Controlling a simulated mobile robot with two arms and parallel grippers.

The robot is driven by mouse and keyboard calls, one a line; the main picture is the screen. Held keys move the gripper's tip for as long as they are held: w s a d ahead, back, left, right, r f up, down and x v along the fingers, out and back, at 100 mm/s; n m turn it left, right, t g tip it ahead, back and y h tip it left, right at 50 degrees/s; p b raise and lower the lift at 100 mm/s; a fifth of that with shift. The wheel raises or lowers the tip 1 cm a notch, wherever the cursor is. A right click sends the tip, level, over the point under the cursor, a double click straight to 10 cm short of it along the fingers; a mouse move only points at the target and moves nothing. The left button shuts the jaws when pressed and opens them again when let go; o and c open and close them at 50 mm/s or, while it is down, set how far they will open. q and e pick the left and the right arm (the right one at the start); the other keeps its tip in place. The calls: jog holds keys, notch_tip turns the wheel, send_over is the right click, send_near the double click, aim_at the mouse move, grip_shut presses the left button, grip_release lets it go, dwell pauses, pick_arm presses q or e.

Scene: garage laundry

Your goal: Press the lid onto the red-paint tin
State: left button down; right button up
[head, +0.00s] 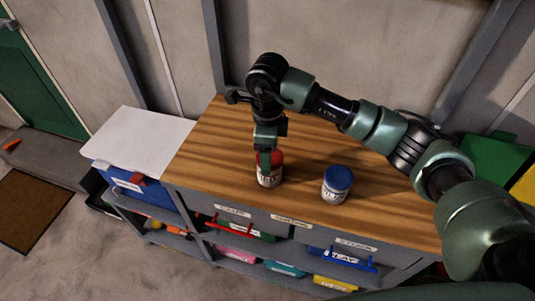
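The red-paint tin (272,181) stands upright on the wooden worktop, near its front edge. It has a pale label and a red lid or top (277,157). My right gripper (266,164) points down at the tin's top and hides part of it. A finger overlaps the red top. I cannot tell whether it touches, how the lid is seated, or whether the fingers are open or shut. My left gripper is not in view.
A blue-lidded tin (338,179) stands to the right on the worktop (205,150). Labelled shelves with coloured bins (285,268) are below the front edge. A white-topped blue box (137,140) is at the left. The worktop's left part is clear.

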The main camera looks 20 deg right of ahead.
jog(key=shift+s+f, duration=0.15)
jog(key=shift+f, duration=0.15)
jog(key=o, duration=1.4)
jog(key=shift+c, duration=0.2)
jog(key=shift+o, duration=1.3)
jog(key=shift+w, duration=0.2)
jog(key=shift+s+r, duration=0.1)
jog(key=shift+r, duration=0.1)
jog(key=shift+r+p, duration=1.65)
jog(key=shift+r, duration=1.8)
